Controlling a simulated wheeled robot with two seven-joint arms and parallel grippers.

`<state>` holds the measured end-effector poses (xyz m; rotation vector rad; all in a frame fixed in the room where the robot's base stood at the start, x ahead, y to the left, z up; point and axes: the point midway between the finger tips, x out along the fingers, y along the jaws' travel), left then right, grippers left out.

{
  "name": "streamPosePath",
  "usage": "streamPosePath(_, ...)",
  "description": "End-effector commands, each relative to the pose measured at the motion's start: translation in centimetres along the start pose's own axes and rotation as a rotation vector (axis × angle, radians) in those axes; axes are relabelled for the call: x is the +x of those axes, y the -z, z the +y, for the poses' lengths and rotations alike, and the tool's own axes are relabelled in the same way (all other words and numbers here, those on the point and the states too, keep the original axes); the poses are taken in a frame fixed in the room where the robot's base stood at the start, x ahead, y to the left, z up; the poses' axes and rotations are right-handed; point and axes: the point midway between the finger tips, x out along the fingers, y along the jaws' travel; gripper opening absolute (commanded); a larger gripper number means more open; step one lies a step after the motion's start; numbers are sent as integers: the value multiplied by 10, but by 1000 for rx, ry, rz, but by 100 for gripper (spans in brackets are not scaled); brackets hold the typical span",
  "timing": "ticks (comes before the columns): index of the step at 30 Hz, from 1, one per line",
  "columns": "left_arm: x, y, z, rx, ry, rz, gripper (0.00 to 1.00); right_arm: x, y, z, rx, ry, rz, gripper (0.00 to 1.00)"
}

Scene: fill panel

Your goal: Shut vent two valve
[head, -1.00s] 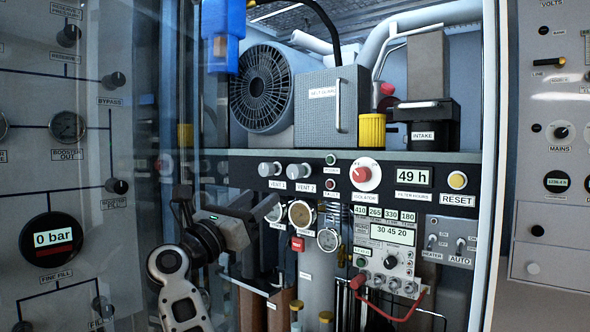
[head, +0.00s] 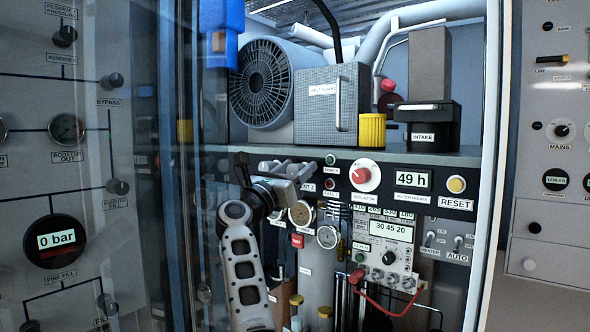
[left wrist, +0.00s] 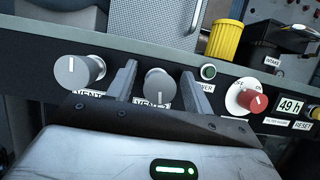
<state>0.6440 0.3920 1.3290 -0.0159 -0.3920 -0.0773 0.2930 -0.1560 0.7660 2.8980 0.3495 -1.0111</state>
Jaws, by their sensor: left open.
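The vent two valve is a grey round knob (left wrist: 160,82) with a pale pointer line, above a partly hidden VENT 2 label. In the left wrist view it sits between the two fingers of my left gripper (left wrist: 158,72), which is open, one finger on each side. I cannot tell whether the fingers touch it. The similar vent one knob (left wrist: 80,72) is just left of the left finger. In the head view my left gripper (head: 287,174) is up at the vent knobs on the black panel strip and hides most of them. My right gripper is not in view.
Right of the vent knobs are a green power button (left wrist: 208,72) and a red isolator knob (left wrist: 248,100). Gauges (head: 328,237) and a red tag (head: 297,241) lie below. A shelf with a grey belt guard box (head: 328,105) and yellow cap (head: 372,129) is above.

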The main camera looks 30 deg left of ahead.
Motion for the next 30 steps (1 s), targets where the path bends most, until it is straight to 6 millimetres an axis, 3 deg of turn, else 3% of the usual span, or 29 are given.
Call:
streamPosePath(2,0,0,0,0,0,0,51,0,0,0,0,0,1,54)
streamPosePath(7,0,0,0,0,0,0,7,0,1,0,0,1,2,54)
streamPosePath(20,-1,1,0,60,25,0,7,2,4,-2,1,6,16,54)
streamPosePath(30,-1,2,0,297,122,1,7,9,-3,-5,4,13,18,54)
